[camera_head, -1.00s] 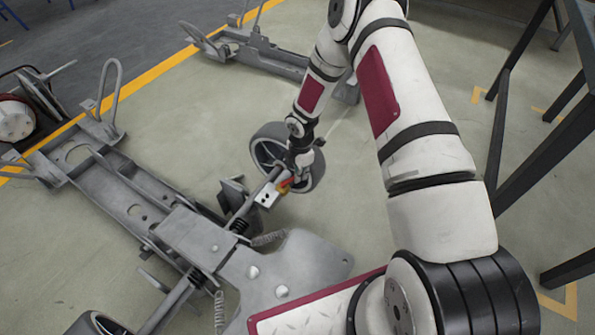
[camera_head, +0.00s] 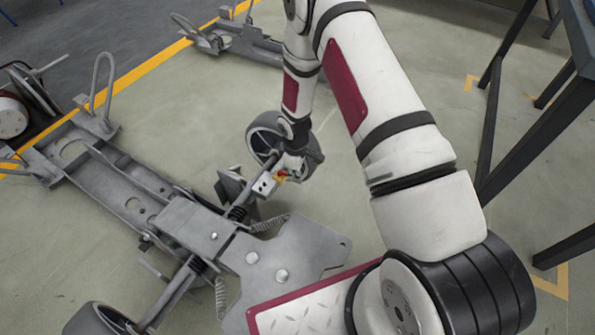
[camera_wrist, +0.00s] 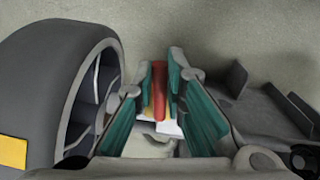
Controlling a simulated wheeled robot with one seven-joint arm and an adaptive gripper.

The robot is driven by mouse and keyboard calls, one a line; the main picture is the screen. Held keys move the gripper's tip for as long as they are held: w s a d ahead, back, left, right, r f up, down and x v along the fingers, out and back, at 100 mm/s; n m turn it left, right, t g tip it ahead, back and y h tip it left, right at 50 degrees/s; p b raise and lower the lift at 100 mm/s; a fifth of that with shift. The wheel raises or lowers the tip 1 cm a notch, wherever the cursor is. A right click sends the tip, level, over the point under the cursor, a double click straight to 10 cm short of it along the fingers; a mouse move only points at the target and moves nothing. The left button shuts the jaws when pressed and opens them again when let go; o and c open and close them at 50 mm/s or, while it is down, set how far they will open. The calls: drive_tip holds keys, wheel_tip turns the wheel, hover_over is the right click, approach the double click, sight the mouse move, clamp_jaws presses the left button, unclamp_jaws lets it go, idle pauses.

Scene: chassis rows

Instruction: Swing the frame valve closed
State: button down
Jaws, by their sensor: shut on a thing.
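The frame valve is a small block (camera_head: 264,184) on the chassis axle, with a red and yellow handle (camera_head: 282,176) beside the wheel. In the wrist view the red handle (camera_wrist: 160,90) stands between the two teal finger pads, with yellow at its sides and a pale block below it. My gripper (camera_head: 286,174) is shut on the handle. In the wrist view my gripper (camera_wrist: 162,92) has a pad on each side of the red bar. The fingers partly hide the valve body.
A wheel (camera_head: 268,137) stands right behind my gripper and fills the left of the wrist view. The grey chassis (camera_head: 150,200) runs to the left and front. Dark table legs (camera_head: 490,140) stand at the right. Open floor lies between.

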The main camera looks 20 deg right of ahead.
drive_tip(key=shift+s+a+m, duration=0.25)
drive_tip(key=shift+a+m, duration=0.1)
drive_tip(key=shift+m, duration=0.65)
drive_tip(key=c, duration=1.6)
unclamp_jaws()
drive_tip(key=shift+c, duration=0.2)
drive_tip(key=shift+r, duration=0.1)
wheel_tip(320, 180, up, 12)
drive_tip(key=shift+s+a, duration=0.3)
